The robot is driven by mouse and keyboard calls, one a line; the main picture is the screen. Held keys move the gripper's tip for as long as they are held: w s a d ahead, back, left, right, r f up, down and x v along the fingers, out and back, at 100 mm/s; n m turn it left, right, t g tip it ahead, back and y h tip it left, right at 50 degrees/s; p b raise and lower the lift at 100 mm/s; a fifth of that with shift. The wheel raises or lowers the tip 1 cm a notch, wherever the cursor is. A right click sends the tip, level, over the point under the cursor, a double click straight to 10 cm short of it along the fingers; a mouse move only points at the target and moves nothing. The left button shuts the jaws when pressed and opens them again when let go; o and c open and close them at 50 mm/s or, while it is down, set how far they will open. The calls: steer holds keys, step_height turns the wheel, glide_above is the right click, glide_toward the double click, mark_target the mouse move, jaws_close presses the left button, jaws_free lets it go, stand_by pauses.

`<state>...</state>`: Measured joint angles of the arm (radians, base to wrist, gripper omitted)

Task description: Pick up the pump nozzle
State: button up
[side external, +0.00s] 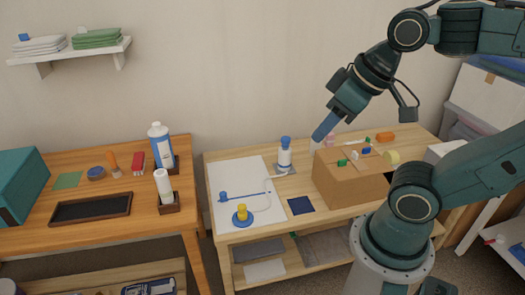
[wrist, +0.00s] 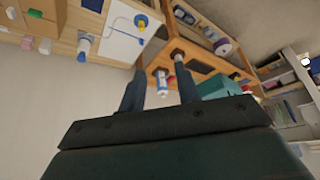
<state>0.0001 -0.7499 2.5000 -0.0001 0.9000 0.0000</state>
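The pump nozzle (side external: 223,196) is a small blue head with a thin tube running right from it. It lies on a white mat (side external: 229,171) on the light wooden table. My gripper (side external: 324,127) is up in the air to the right of the mat, above and beside the cardboard box, well away from the nozzle. In the wrist view the two fingers of my gripper (wrist: 157,75) are spread apart with nothing held between them. That view is tilted and shows the mat (wrist: 122,42) at the top; the nozzle is too small to make out surely there.
A yellow-topped blue disc (side external: 240,215) sits on the mat near the nozzle. A white bottle with a blue cap (side external: 285,153) stands right of the mat. A cardboard box (side external: 347,186) bears several small items. Bottles and a dark tray (side external: 90,208) are on the left desk.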

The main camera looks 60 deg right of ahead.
steer(key=o, duration=0.4)
steer(key=shift+w, duration=0.15)
steer(key=w+d+f+m+g, duration=0.2)
steer(key=w+f+m, duration=0.15)
steer(key=w, duration=0.65)
steer(key=w+d+f+m+g, duration=0.1)
steer(key=w+d+f+m, duration=0.15)
steer(key=w+f, duration=0.45)
steer(key=w+d+f+m+g, duration=0.1)
steer(key=w+f+m, duration=0.1)
steer(key=f, duration=0.6)
steer(key=w+d+f+m, duration=0.2)
steer(key=w+f, duration=0.3)
steer(key=f, duration=0.3)
steer(key=w+d+f+m+g, duration=0.1)
steer(key=w+d+f+m, duration=0.1)
steer(key=f, duration=0.6)
steer(key=shift+w+d+m+g, duration=0.25)
steer(key=shift+w+m+g, duration=0.05)
steer(key=shift+w, duration=0.6)
